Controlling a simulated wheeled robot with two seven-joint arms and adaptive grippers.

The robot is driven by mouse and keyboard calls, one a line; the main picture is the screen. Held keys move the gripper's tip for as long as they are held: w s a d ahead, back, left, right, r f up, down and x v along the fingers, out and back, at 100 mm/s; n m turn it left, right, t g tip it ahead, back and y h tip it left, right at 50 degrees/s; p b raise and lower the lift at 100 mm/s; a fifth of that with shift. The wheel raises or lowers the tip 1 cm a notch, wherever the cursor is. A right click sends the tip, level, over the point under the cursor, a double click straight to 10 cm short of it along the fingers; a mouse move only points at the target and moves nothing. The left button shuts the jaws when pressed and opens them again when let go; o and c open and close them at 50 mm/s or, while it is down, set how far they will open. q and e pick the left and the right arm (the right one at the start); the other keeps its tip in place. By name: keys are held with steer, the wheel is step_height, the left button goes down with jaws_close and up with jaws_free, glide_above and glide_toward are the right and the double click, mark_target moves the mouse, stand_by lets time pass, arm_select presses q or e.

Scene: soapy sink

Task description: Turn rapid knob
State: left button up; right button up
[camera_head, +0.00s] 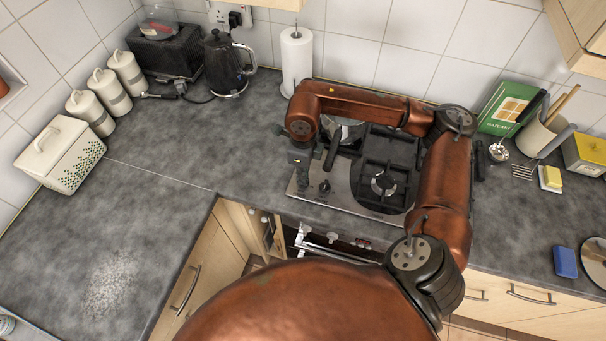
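The steel gas hob (345,200) is set in the dark counter, with black pan supports on its right part. A dark knob (324,187) stands on its front left corner. Another knob may be just left of it, close under the gripper. No labels are readable, so I cannot tell which is the rapid knob. My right arm loops over the hob, and my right gripper (301,174) points down at the hob's left edge, just left of the visible knob. Its fingertips are small and dark; I cannot tell their opening or any contact. My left gripper is not in view.
A pan (345,132) with a black handle sits on the hob behind the gripper, partly hidden by my arm. A paper towel roll (297,60) and a black kettle (226,65) stand behind. A green book (507,107) leans at right.

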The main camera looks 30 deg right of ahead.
steer(key=o, duration=0.5)
step_height(320, 180, up, 12)
stand_by(0.5)
stand_by(0.4)
